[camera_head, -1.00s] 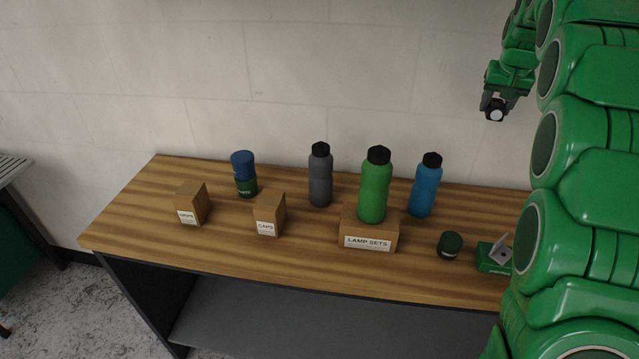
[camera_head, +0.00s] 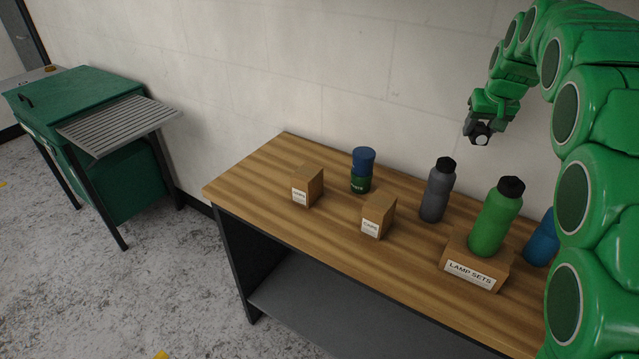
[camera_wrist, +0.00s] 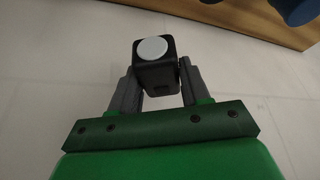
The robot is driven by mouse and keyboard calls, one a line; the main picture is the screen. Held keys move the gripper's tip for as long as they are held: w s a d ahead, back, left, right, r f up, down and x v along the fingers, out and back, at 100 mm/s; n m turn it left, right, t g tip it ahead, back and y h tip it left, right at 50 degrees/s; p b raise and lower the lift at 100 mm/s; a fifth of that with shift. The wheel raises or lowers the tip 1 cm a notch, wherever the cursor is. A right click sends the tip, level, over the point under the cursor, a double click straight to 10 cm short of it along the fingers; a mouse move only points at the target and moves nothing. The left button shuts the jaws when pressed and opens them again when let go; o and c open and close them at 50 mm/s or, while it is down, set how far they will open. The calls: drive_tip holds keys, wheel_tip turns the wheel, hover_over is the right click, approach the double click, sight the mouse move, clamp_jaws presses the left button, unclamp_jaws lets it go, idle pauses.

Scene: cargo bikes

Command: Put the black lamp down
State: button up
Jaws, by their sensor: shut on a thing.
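The black lamp (camera_wrist: 157,72) is a small black block with a round white face. In the wrist view it sits between the two grey fingers of my gripper (camera_wrist: 152,88), which is shut on it. In the head view the lamp (camera_head: 479,134) hangs under my gripper (camera_head: 470,122), in the air in front of the wall, higher than the bottles on the wooden table (camera_head: 290,245). Part of the lamp is covered by the fingers.
A green cabinet (camera_head: 75,95) with a slatted shelf (camera_head: 118,124) stands left.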

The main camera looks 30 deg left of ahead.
drive_tip(key=s+a+f+n+g+y, duration=0.1)
drive_tip(key=s+a+f+n, duration=0.1)
drive_tip(key=s+a, duration=0.6)
drive_tip(key=s+a+f+n, duration=0.15)
drive_tip(key=s+a, duration=0.25)
drive_tip(key=a, duration=0.9)
drive_tip(key=s+a+f+n+g+y, duration=0.1)
drive_tip(key=s+a+f+n, duration=0.15)
drive_tip(key=s+a, duration=0.55)
drive_tip(key=s+a+f+n, duration=0.2)
drive_tip(key=s+a+f, duration=0.2)
drive_tip(key=s+a, duration=0.6)
hover_over(267, 183)
drive_tip(key=d, duration=0.2)
drive_tip(key=shift+s+a+f, duration=0.15)
drive_tip(key=shift+f, duration=2.2)
drive_tip(key=shift+s+a+f, duration=0.1)
drive_tip(key=shift+s+f, duration=0.05)
drive_tip(key=shift+f, duration=2.2)
drive_tip(key=shift+a+f, duration=0.1)
drive_tip(key=shift+f, duration=1.45)
drive_tip(key=shift+f, duration=0.1)
drive_tip(key=o, duration=1.2)
